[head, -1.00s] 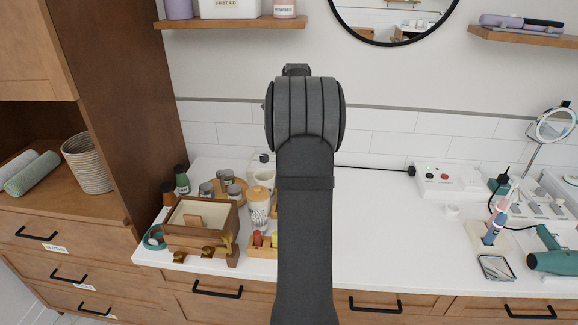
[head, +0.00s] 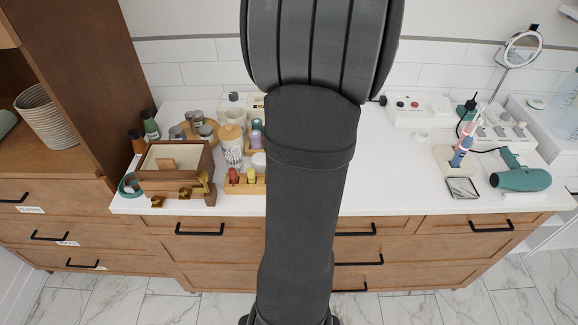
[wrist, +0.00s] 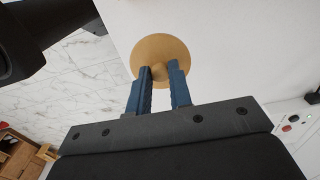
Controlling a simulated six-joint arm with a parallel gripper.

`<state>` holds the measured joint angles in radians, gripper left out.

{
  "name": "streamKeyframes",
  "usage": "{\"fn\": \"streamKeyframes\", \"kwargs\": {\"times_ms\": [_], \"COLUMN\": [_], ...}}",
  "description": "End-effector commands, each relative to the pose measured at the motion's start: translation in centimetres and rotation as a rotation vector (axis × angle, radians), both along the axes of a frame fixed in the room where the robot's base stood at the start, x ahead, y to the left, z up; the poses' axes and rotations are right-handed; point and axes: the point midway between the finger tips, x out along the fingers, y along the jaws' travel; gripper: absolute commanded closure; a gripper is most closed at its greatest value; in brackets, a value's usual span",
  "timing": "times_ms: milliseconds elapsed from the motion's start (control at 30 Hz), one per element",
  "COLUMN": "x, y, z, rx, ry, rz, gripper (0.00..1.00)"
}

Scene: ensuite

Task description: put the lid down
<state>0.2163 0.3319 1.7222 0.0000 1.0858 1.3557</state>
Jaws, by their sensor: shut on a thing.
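A round, light wooden lid (wrist: 158,47) with a small round knob shows in the wrist view. My gripper (wrist: 164,74) has its two blue fingers closed on either side of the knob. The lid is over the white counter (wrist: 222,50); I cannot tell whether it touches the surface. In the head view my own arm hides the gripper and the lid. A jar with a tan top and a black-patterned side (head: 231,147) stands on the counter (head: 390,185) to the left of my arm.
A wooden box (head: 175,186), dark bottles (head: 150,126) and a small tray with red and yellow items (head: 244,184) crowd the counter's left. A teal hair dryer (head: 520,180), a toothbrush (head: 462,150) and a white box (head: 413,112) stand right. Between them the counter looks mostly clear.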

Motion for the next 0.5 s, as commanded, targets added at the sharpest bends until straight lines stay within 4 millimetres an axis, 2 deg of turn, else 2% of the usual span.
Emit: {"fn": "streamKeyframes", "kwargs": {"times_ms": [500], "x": [5.1], "y": [8.7], "z": [-6.2], "rx": [0.000], "ry": [0.002], "rz": [0.004], "gripper": [1.00]}}
